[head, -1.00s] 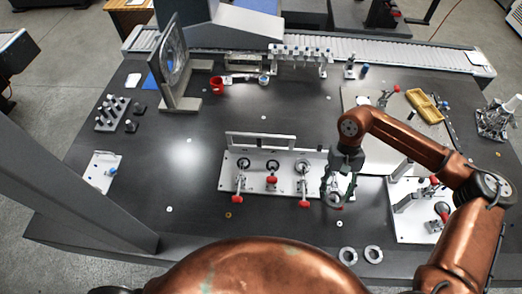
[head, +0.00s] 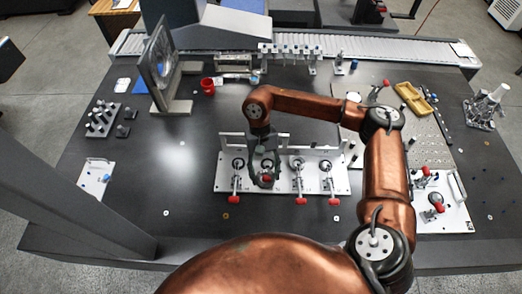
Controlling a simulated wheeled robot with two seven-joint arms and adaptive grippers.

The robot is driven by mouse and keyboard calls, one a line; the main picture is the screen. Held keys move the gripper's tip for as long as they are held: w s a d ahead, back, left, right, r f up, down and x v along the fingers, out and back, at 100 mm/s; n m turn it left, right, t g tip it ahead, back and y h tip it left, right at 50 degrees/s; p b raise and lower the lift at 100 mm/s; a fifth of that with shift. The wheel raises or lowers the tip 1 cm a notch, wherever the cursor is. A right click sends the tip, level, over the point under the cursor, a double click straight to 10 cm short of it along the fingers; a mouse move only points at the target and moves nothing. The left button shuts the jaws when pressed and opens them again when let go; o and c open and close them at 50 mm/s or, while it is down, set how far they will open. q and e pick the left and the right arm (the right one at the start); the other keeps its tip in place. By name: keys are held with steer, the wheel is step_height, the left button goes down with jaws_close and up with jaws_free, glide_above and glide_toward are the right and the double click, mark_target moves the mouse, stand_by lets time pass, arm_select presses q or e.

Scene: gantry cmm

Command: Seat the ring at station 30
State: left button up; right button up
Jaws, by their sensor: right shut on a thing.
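The fixture plate (head: 342,184) stands near the table's front middle with a row of stations, each with a dark round seat and a red-handled toggle clamp. I cannot read the station numbers. My right gripper (head: 264,178) is low over the second station from the left, with its fingers pointing down. It is shut on what seems to be the ring, which the fingers and a red clamp handle mostly hide. I cannot tell whether the ring touches the seat. The other red handles, such as the leftmost one (head: 234,199), stand nearer the front. My left gripper is not in view.
A second clamp plate (head: 455,214) is at the right front. A yellow tray (head: 412,96) lies at the back right. A dark upright frame (head: 157,70), a red cup (head: 207,86) and a pin block (head: 102,118) are at the left. The table's left middle is clear.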

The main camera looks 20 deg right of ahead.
steer(key=w+a+f+m+t+y, duration=0.25)
steer(key=w+f+m, duration=0.2)
steer(key=m, duration=0.35)
steer(key=m+t+p, duration=0.3)
steer(key=m+t, duration=0.3)
steer(key=m, duration=1.3)
glide_above(266, 162)
steer(key=s, duration=0.1)
step_height(266, 162, down, 4)
steer(key=shift+h, duration=0.35)
steer(key=shift+s+d+f+b, duration=0.1)
steer(key=shift+d+f+b, duration=0.1)
steer(key=shift+f+b, duration=1.2)
steer(key=shift+d+f+b, duration=0.2)
steer(key=shift+f+b, duration=0.5)
steer(key=shift+f, duration=1.4)
steer(key=shift+f+b, duration=0.5)
steer(key=shift+f, duration=0.15)
